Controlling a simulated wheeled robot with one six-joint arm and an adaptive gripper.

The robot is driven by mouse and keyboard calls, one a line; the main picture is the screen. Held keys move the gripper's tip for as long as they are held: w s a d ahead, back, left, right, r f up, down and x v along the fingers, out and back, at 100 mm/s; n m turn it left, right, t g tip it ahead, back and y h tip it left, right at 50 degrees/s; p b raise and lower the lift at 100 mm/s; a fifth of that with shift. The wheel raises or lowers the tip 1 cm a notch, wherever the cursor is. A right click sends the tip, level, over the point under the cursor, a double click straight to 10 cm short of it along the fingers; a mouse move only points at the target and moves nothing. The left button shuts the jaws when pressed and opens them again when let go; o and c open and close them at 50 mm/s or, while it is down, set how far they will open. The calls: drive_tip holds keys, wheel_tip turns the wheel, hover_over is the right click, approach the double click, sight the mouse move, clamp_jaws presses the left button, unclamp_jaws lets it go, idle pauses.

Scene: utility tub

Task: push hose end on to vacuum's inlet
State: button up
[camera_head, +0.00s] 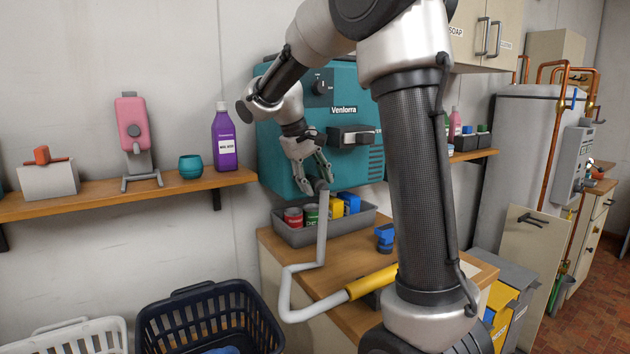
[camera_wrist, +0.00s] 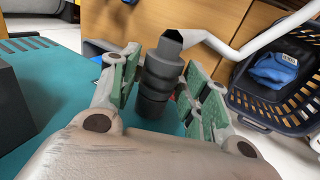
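The teal vacuum (camera_head: 345,175) is mounted on the wall, with a dark block on its front. Its teal face also fills much of the wrist view (camera_wrist: 70,90). My gripper (camera_head: 318,182) is close to the vacuum's lower front. In the wrist view its two green-padded fingers (camera_wrist: 160,85) are closed around the dark ribbed hose end (camera_wrist: 162,78). The pale grey hose (camera_head: 322,235) hangs from it and bends over the counter to a yellow section (camera_head: 372,283). The inlet is not clearly visible; I cannot tell whether the hose end touches it.
A grey bin (camera_head: 345,226) with cans and boxes stands on the wooden counter (camera_head: 345,255) below the vacuum. A shelf (camera_head: 120,199) with a purple bottle (camera_head: 226,138) is at left. A dark laundry basket (camera_head: 210,320) stands on the floor.

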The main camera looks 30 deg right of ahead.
drive_tip(key=shift+o, duration=0.3)
drive_tip(key=v, duration=1.2)
wheel_tip(320, 180, down, 7)
drive_tip(key=s+a+n+y, duration=0.1)
drive_tip(key=s+a+y, duration=0.1)
drive_tip(key=s+d+f+t+y, duration=0.1)
drive_tip(key=s+f+t, duration=0.1)
drive_tip(key=s, duration=1)
drive_tip(key=s+d+f+m+t+y, duration=0.1)
drive_tip(key=s+f, duration=0.3)
drive_tip(key=s, duration=0.8)
drive_tip(key=shift+s+d+f+t+y, duration=0.15)
drive_tip(key=shift+s+d+t+y, duration=0.15)
drive_tip(key=shift+t, duration=0.3)
